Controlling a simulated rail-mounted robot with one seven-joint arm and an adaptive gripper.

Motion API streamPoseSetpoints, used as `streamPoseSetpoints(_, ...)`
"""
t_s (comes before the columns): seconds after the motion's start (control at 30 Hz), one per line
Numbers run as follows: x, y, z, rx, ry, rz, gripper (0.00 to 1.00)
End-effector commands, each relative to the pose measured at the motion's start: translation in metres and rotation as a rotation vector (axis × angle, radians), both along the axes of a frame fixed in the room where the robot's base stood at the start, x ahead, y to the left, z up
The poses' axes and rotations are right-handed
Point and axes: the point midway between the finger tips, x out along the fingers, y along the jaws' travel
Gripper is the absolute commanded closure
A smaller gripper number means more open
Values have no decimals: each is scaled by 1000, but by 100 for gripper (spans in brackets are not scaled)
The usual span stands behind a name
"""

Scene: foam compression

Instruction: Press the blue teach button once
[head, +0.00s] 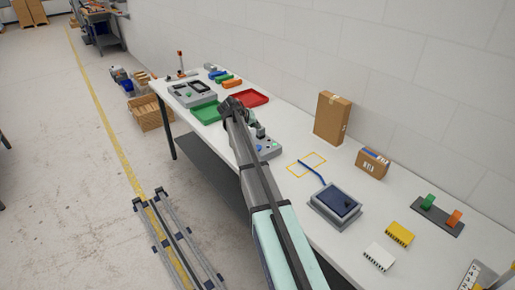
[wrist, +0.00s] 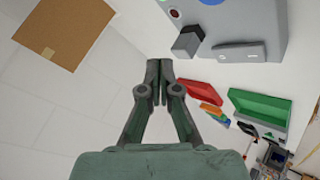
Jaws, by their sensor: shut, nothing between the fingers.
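The blue button (wrist: 211,2) is cut by the top edge of the wrist view. It is on a grey device (wrist: 265,30), which also carries a red button (wrist: 174,13) and a dark block on a grey stub (wrist: 187,42). In the head view the device (head: 269,153) stands on the table, partly hidden behind my arm. My gripper (wrist: 158,68) is shut and empty. In the wrist view its tips appear below and left of the dark block, apart from the blue button in the picture. In the head view the fingers are hard to make out among the wrist parts.
A green tray (head: 206,114) and a red tray (head: 252,98) lie beyond the device on the white table (head: 300,215). A tall cardboard box (head: 331,118) stands near the wall. A dark-topped grey pad (head: 335,205) lies nearer, right of my arm.

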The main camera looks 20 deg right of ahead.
Motion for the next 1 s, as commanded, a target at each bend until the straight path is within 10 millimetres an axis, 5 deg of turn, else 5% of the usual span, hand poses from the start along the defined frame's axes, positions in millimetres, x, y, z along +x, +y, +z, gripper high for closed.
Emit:
streamPoseSetpoints(0.7, 0, 0, -77, 0, 1, 0, 100)
streamPoseSetpoints(1.0, 0, 0, -87, 0, 1, 1, 100)
